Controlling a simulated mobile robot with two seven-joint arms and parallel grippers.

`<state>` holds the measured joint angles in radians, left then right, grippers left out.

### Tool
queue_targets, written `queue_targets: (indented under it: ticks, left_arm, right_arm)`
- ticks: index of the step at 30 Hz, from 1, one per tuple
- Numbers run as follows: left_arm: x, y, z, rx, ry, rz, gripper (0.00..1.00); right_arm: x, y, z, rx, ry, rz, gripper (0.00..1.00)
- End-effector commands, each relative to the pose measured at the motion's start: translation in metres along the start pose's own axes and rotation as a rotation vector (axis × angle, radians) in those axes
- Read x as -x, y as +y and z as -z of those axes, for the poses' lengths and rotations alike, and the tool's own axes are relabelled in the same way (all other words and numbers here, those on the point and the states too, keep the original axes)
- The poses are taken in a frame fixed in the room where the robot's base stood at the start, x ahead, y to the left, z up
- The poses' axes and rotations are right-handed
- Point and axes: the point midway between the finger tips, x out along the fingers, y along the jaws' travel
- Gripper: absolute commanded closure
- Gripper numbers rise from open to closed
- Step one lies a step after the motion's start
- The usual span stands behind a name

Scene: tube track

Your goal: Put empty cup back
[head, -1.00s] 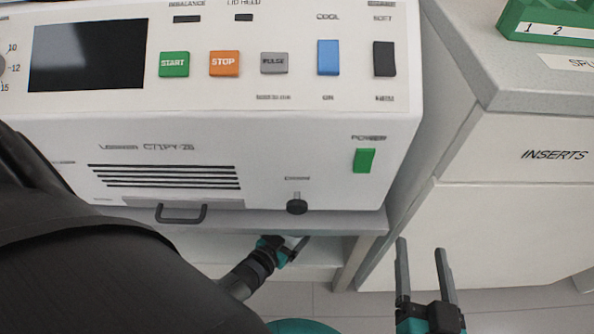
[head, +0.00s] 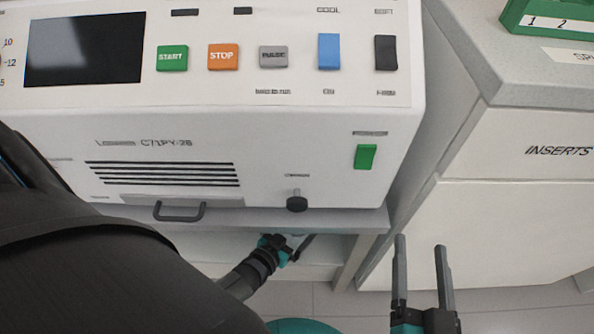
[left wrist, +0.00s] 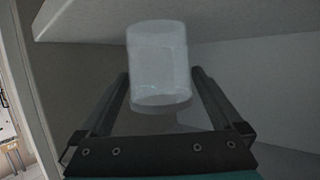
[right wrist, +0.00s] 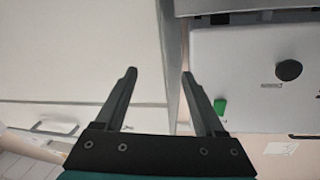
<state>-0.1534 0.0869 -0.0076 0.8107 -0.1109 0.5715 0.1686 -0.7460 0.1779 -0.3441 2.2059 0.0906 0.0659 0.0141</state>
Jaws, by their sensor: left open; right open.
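A translucent whitish cup (left wrist: 158,65) shows in the left wrist view, inside the shelf space under the machine. My left gripper (left wrist: 160,88) is open, with one finger on either side of the cup; I cannot tell whether they touch it. In the head view my left gripper (head: 290,243) reaches under the machine's shelf, and the cup is mostly hidden there. My right gripper (head: 420,245) is open and empty in front of the white cabinet. It also shows open in the right wrist view (right wrist: 160,75).
The white machine (head: 270,150) with coloured buttons stands on a shelf top (head: 340,222) just above my left gripper. A cabinet marked INSERTS (head: 530,190) stands at the right, with a green rack (head: 550,22) on top. Free floor lies below.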

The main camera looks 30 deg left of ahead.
Motion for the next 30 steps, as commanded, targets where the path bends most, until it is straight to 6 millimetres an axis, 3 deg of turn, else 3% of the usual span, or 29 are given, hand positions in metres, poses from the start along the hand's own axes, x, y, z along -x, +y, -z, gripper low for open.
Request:
queue_targets:
  ticks: [8, 18, 30]
  left_arm:
    - [0.004, 0.0, 0.002, 0.0, -0.002, 0.0, 0.0]
    - [0.029, 0.0, 0.003, 0.0, -0.002, 0.001, 0.0]
    - [0.062, 0.0, 0.004, -0.001, -0.001, 0.0, 0.0]
  right_arm:
    - [-0.001, 0.0, 0.0, 0.002, -0.013, -0.001, 0.29]
    - [-0.007, 0.017, -0.008, 0.048, -0.21, -0.039, 0.29]
    - [0.001, 0.039, -0.018, 0.089, -0.449, -0.098, 0.29]
